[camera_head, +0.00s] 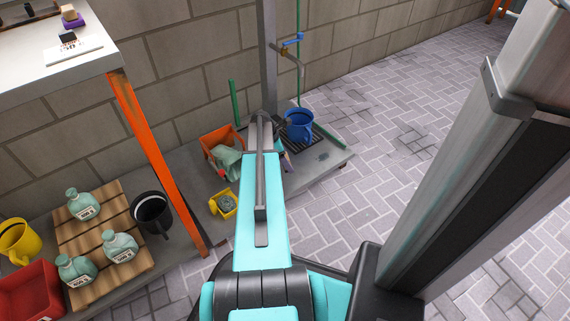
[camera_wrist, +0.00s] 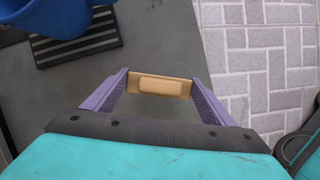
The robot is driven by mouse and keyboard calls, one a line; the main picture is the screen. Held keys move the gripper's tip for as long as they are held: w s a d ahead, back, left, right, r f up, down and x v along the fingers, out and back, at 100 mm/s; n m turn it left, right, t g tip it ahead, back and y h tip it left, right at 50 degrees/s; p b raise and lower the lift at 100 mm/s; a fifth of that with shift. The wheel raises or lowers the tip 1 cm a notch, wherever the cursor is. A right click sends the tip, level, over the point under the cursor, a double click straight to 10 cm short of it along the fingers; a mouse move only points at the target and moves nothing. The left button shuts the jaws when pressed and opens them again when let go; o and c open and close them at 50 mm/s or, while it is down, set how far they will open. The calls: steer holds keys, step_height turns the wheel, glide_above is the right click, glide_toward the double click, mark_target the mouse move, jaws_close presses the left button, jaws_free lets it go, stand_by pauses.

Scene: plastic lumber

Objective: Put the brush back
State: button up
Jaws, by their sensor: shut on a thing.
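A tan brush (camera_wrist: 160,86) shows in the wrist view, held crosswise between the two purple fingers of my gripper (camera_wrist: 160,93). A finger touches each end of it, and only its tan body shows; bristles cannot be made out. Below it is the grey platform surface (camera_wrist: 60,85); I cannot tell how high above it the brush is. In the head view my teal arm hides most of the gripper, with a bit of purple finger (camera_head: 287,161) showing right of the arm. The brush is hidden there.
A blue bucket (camera_head: 299,125) stands on a dark drain grate (camera_head: 318,141) under a tap (camera_head: 291,42). An orange crate (camera_head: 213,139) holding a pale cloth and a yellow container (camera_head: 222,204) are left of my arm. A table with an orange leg (camera_head: 140,130) stands further left.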

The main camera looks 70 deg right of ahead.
steer(key=shift+w+d+f, duration=0.3)
steer(key=shift+s+a+f+b, duration=0.1)
steer(key=shift+f+b, duration=1.15)
steer(key=shift+f, duration=0.25)
steer(key=shift+f, duration=0.1)
steer(key=o, duration=0.9)
steer(key=p+v, duration=0.6)
steer(key=v, duration=0.6)
